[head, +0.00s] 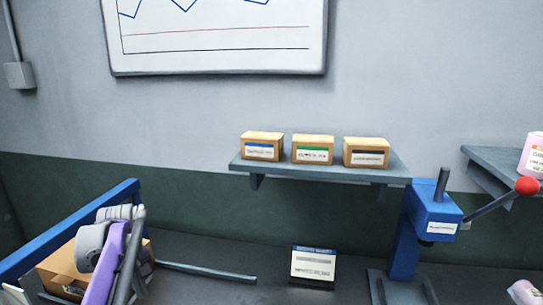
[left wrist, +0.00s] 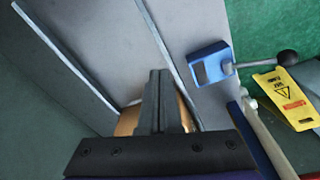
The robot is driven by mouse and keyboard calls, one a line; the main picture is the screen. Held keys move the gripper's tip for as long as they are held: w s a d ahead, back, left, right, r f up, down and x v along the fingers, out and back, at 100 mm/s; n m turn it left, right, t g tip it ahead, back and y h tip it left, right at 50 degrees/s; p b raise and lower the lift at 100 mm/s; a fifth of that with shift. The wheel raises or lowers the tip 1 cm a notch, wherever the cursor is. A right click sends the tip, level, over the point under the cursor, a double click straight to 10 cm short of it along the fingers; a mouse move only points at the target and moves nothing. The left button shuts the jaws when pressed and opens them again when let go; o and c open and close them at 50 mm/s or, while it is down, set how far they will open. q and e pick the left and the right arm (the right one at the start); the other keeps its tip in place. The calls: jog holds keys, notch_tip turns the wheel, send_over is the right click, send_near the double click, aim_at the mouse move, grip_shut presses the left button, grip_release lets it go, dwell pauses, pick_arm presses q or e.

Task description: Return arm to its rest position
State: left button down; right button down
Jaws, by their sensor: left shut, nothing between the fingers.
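My left arm (head: 107,262), purple and grey, comes in at the lower left of the head view, in front of a cardboard box. Its fingertips are hard to make out there. In the left wrist view my left gripper (left wrist: 160,88) shows two dark fingers pressed together with nothing between them. A tan surface (left wrist: 128,122) shows partly behind the fingers; the rest of it is hidden. My right gripper is in neither view.
The cardboard box (head: 62,270) stands beside a blue rail (head: 70,232). A small labelled sign (head: 313,265) stands on the dark bench. A blue press (head: 435,215) with a red-knobbed lever is at right. Three small boxes sit on a wall shelf (head: 300,170). A yellow caution sign (left wrist: 285,95) lies lower down.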

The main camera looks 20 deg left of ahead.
pick_arm(q)
jog(key=s+d+f+m+t, duration=0.1)
jog(key=s+d+f+m, duration=0.3)
jog(key=d, duration=0.5)
jog(key=s+d+f+m+t, duration=0.2)
jog(key=s+d+f+m, duration=0.2)
jog(key=s+d, duration=0.3)
jog(key=s+d+f+m+t, duration=0.1)
jog(key=s+d+f+m, duration=0.3)
jog(key=d, duration=0.8)
jog(key=shift+s+f+m+h, duration=0.2)
jog(key=shift+s+m+h, duration=0.2)
jog(key=shift+s+m, duration=0.65)
